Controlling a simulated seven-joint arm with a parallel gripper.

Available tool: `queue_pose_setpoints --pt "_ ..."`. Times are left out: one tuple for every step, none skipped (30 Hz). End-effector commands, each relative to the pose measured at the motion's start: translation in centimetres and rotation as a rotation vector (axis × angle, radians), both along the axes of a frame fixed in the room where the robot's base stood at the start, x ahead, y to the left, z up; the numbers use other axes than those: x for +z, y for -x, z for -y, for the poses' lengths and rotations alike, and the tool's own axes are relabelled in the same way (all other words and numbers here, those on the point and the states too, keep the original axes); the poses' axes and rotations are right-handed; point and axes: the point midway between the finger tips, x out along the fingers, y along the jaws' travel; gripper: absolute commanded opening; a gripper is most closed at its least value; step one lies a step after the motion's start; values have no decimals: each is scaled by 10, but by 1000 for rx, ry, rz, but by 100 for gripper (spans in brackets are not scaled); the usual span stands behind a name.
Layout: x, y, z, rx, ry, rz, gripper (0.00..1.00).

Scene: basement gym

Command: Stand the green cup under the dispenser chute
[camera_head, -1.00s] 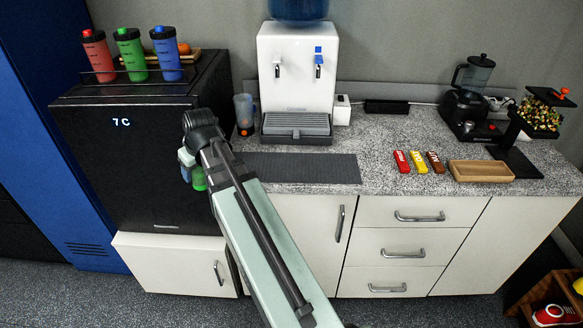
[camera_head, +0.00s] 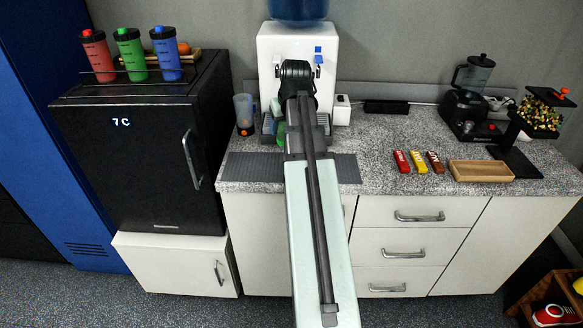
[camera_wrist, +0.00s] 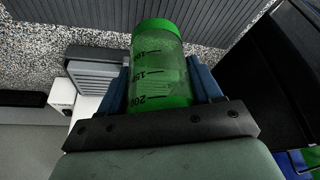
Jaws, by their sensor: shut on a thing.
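The green cup (camera_wrist: 158,62) is see-through, with dark measuring marks. In the wrist view my gripper (camera_wrist: 160,84) is shut on it, one blue finger on each side. In the head view my arm hides most of the cup; a bit of green (camera_head: 281,133) shows left of the wrist, in front of the water cooler (camera_head: 270,45). A dispenser (camera_head: 540,115) with colourful pieces and an orange knob stands at the counter's right end, over a black base (camera_head: 515,162). Its chute is too small to make out. The cup is well left of it.
A grey mat (camera_head: 250,168) lies at the counter's front. A clear tumbler (camera_head: 243,112) stands left of the cooler. Several bars (camera_head: 417,161), a wooden tray (camera_head: 481,171) and a black blender (camera_head: 470,95) lie between cooler and dispenser. A black fridge (camera_head: 130,150) stands left.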

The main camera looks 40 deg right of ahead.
Motion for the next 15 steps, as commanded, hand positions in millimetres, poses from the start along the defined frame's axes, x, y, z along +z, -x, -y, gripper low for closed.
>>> queue_pose_setpoints --pt "1 4 6 -11 0 0 35" --pt "1 6 8 -15 0 0 35" --pt "1 8 10 -19 0 0 35" --pt "0 9 12 -23 0 0 35" --pt "0 10 13 -25 0 0 35" --pt "-2 10 13 -27 0 0 35" --pt "-3 11 14 -28 -1 0 35" --pt "-5 11 14 -28 0 0 35" --pt "-9 11 14 -28 0 -1 35" --pt "-13 11 14 -28 -1 -1 35" --pt "-16 11 14 -28 -1 -2 35" --pt "-22 12 13 -28 -1 -2 35" --pt "-26 12 13 -28 -1 -2 35" --pt "-30 12 13 -27 -1 -2 35" --pt "-36 12 13 -27 -1 -2 35"
